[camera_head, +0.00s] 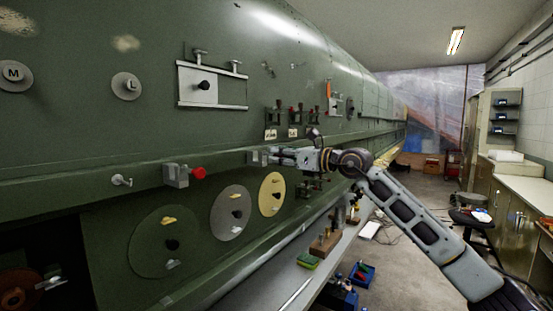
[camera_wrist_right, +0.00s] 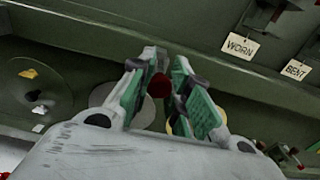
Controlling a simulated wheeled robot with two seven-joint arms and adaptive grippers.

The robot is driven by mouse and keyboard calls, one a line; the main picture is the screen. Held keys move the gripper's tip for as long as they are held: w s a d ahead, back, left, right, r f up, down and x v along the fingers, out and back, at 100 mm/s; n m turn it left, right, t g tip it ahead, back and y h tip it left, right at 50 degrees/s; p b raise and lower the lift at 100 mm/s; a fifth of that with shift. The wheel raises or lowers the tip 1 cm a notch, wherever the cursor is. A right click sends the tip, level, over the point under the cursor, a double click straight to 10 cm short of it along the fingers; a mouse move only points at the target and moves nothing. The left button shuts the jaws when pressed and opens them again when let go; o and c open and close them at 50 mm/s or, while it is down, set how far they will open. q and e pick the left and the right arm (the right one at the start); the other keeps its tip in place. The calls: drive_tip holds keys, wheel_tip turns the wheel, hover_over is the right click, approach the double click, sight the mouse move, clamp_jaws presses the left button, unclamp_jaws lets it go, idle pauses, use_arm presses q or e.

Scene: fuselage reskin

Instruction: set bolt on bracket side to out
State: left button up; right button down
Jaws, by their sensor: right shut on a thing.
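A grey bolt block (camera_head: 257,157) is fixed to the green ledge of the fuselage side. My right gripper (camera_head: 288,158) reaches it from the right and is shut at its right end. In the right wrist view a dark red knob (camera_wrist_right: 160,86) sits between the fingertips of my right gripper (camera_wrist_right: 161,92); in the head view the fingers hide this knob. A second bolt block (camera_head: 176,175) with a bright red knob (camera_head: 198,173) sits further left on the same ledge, its knob sticking out to the right. My left gripper is not in view.
Round plates in green (camera_head: 165,243), grey (camera_head: 231,213) and yellow (camera_head: 271,194) sit below the ledge. Labelled tags, WORN (camera_wrist_right: 241,45) and BENT (camera_wrist_right: 297,69), hang near small brackets. A low bench (camera_head: 300,275) with tools runs below.

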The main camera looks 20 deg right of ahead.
drive_tip(key=c, duration=1.6)
unclamp_jaws()
drive_tip(key=shift+o, duration=1.1)
drive_tip(key=shift+s+d, duration=0.15)
drive_tip(key=shift+o, duration=0.3)
drive_tip(key=shift+s+d, duration=0.1)
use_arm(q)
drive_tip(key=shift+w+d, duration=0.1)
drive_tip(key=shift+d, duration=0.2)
